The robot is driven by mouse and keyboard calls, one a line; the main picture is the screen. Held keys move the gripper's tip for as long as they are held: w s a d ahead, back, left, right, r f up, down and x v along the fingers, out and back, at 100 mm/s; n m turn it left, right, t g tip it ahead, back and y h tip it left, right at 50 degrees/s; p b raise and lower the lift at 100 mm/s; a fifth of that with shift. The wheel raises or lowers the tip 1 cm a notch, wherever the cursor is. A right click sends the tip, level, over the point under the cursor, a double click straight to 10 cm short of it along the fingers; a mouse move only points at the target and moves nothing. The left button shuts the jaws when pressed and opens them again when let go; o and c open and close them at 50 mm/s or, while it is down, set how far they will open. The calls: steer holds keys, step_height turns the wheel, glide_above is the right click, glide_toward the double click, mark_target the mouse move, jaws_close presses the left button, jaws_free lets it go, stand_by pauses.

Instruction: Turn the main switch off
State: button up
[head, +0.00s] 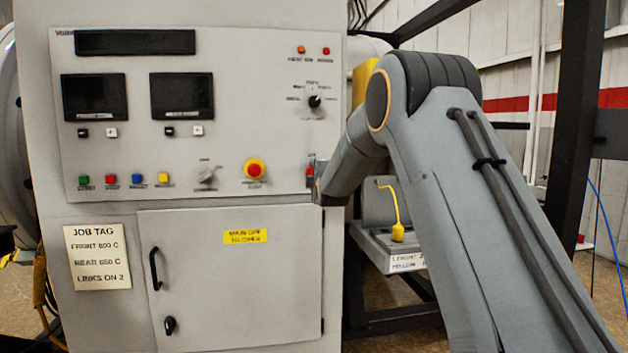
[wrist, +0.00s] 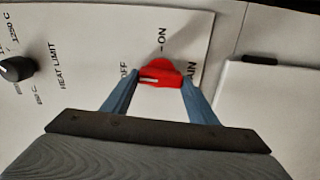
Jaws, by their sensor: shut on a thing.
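The main switch is a red handle (wrist: 161,74) on the grey panel, between my fingers in the wrist view. The word ON is above it, OFF is to its left and a partly hidden MAIN to its right. A white mark on the handle lies toward the left, on the OFF side. My gripper (wrist: 158,84) is shut on the handle, one finger on each side. In the head view the red switch (head: 310,171) shows at the panel's right edge, partly hidden by my gripper (head: 315,178).
A heat limit knob (wrist: 16,69) is left of the switch in the wrist view. In the head view a red emergency-type button (head: 255,169) is left of the switch, above a closed cabinet door (head: 235,285). A yellow-handled item (head: 398,232) stands on a ledge behind my arm.

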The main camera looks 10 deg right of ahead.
steer(key=shift+n, duration=0.5)
steer(key=o, duration=1)
steer(key=shift+o, duration=0.2)
steer(key=s+b, duration=0.1)
steer(key=s, duration=0.6)
steer(key=shift+s, duration=0.4)
steer(key=s+f+m+g+p, duration=0.2)
steer(key=s+f+m+g, duration=0.3)
steer(key=s+f, duration=0.55)
steer(key=s+f+m+g+p, duration=0.1)
steer(key=s+f+m+g, duration=0.5)
steer(key=s, duration=0.7)
steer(key=s+f+m+g+p, duration=0.1)
steer(key=s+f+m+g, duration=0.2)
steer(key=s, duration=1.2)
steer(key=s+f+m+g+p, duration=0.1)
steer(key=s+f+m+g, duration=0.3)
steer(key=s, duration=1.1)
steer(key=shift+d+f, duration=0.15)
steer(key=shift+f, duration=0.3)
